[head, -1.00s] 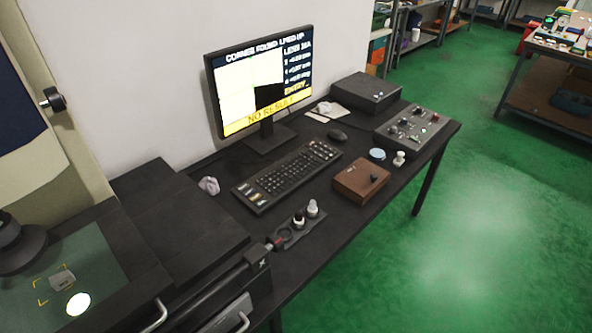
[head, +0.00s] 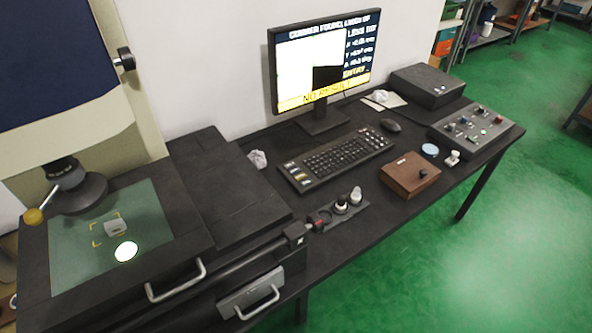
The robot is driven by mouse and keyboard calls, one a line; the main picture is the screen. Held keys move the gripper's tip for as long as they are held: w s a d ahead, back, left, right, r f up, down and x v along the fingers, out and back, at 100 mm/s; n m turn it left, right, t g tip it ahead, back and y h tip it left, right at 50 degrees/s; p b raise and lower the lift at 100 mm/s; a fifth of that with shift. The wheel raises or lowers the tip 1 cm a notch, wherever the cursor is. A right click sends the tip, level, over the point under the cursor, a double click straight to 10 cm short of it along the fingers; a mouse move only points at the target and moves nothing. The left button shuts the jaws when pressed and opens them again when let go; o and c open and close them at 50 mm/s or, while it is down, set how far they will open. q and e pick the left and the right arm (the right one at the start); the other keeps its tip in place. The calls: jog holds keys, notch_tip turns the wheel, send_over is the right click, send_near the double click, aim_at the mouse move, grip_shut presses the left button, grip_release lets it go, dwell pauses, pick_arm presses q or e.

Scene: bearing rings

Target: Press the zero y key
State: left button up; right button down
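A dark keyboard (head: 337,160) lies on the black table in front of the monitor. It has several pale and yellow keys at its left end, whose labels are too small to read, so I cannot tell which is the zero y key. The monitor (head: 322,62) shows a white area with a dark corner, a heading about a corner found, rows of readings and a yellow "NO RESULT" bar. Neither of my grippers is in view.
A measuring stage (head: 72,262) with a bright spot and a small grey part stands at the left. A brown box (head: 411,175), a grey control panel (head: 471,130) and a mouse (head: 390,125) are on the table. Green floor (head: 440,275) is clear at the right.

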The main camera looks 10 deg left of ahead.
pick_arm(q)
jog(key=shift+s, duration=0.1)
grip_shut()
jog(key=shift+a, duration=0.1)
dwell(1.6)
